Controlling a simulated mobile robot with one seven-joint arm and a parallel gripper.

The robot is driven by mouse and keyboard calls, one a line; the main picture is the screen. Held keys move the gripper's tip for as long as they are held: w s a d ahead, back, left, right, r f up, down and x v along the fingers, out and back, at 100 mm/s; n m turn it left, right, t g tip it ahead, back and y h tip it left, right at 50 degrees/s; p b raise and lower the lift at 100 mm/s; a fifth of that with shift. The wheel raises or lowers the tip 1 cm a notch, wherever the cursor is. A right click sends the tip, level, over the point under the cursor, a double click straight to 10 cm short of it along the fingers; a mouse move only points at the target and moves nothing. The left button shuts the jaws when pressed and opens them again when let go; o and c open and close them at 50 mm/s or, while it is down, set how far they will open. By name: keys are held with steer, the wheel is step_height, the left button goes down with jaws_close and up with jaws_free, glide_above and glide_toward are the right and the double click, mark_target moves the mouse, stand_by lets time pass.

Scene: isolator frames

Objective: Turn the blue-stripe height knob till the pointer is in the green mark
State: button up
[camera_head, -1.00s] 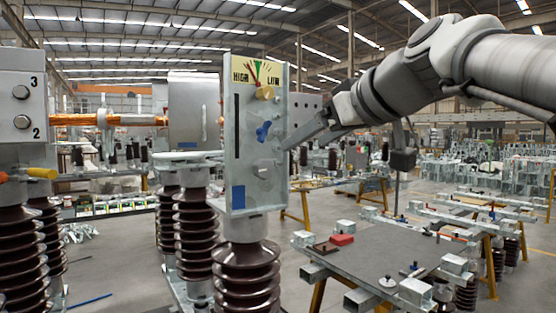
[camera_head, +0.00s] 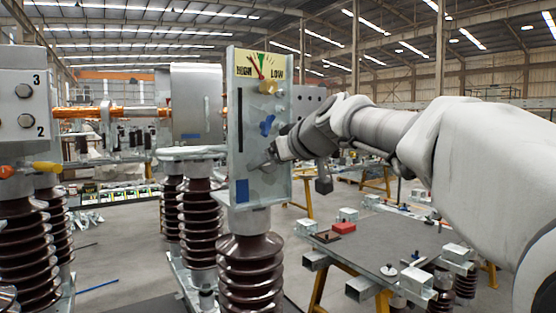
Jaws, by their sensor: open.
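A pale metal panel (camera_head: 251,105) stands upright on a brown ribbed insulator. At its top is a yellow dial (camera_head: 246,59) lettered HIGH at left and LOW at right. Thin red lines and a green mark (camera_head: 261,62) show on it; which one is the pointer, and whether it lies in the green, is too small to tell. Below are a brass-coloured knob (camera_head: 267,87) and a blue lobed knob (camera_head: 267,125). No separate blue stripe can be made out. My gripper (camera_head: 267,161) is open at the panel's lower right, below the blue knob; its fingertips overlap the lower grey knob's area and hide it. Contact is unclear.
A grey workbench (camera_head: 375,245) with a red block (camera_head: 343,227) and metal clamps stands at right. More ribbed insulators (camera_head: 203,215) stand behind and left of the panel. A left panel numbered 3 and 2 (camera_head: 22,105) has orange and yellow handles below it.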

steer(key=shift+c, duration=0.3)
jaws_close()
stand_by(0.4)
